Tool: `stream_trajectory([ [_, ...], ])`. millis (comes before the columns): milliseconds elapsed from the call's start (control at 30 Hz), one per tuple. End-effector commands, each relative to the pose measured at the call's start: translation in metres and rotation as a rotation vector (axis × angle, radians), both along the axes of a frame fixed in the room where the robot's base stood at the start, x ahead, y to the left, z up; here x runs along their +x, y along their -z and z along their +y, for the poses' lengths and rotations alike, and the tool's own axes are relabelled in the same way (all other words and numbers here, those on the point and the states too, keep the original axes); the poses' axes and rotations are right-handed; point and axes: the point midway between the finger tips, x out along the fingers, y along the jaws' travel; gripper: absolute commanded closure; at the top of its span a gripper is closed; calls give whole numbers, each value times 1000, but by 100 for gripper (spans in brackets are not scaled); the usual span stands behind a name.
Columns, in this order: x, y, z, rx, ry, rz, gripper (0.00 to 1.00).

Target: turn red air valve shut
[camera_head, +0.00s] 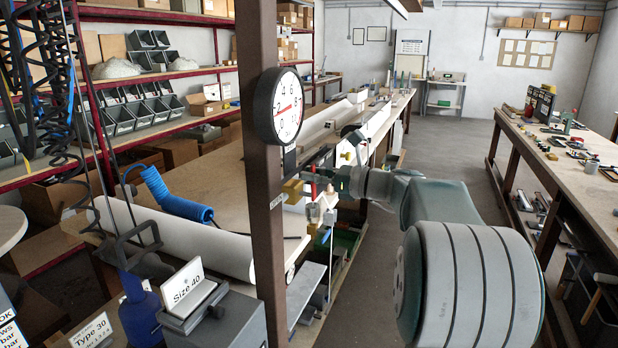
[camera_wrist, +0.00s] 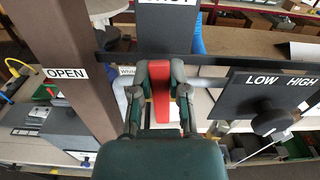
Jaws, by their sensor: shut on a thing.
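The red air valve handle (camera_wrist: 160,98) stands between the two fingers of my gripper (camera_wrist: 160,92) in the wrist view. The fingers touch it from both sides. The handle lies along the picture's vertical, in line with a dark plate above it whose white label is cut off by the top edge. An OPEN label (camera_wrist: 66,73) is on the brown post to the left. In the head view, my gripper (camera_head: 328,174) reaches the valve beside the post, next to a brass fitting (camera_head: 292,191); the handle shows there only as a small red piece.
A round pressure gauge (camera_head: 288,106) with a red needle is on the brown post (camera_head: 266,220). Right of my gripper is a dark LOW/HIGH panel (camera_wrist: 250,92) with a black knob (camera_wrist: 270,120). A dark bar crosses behind the handle. A workbench (camera_head: 590,190) stands right; the floor aisle between is clear.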

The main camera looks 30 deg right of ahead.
Motion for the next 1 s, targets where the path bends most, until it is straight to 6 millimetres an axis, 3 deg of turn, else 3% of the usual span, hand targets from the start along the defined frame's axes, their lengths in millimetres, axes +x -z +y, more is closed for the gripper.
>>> stream_trajectory([
  [33, 1, 6, -4, 18, 5, 26, 100],
  [767, 4, 7, -4, 85, 2, 80, 100],
  [800, 4, 7, -4, 84, 2, 79, 70],
  [867, 4, 6, -4, 84, 1, 78, 44],
  [1000, 4, 4, -3, 83, 1, 73, 43],
])
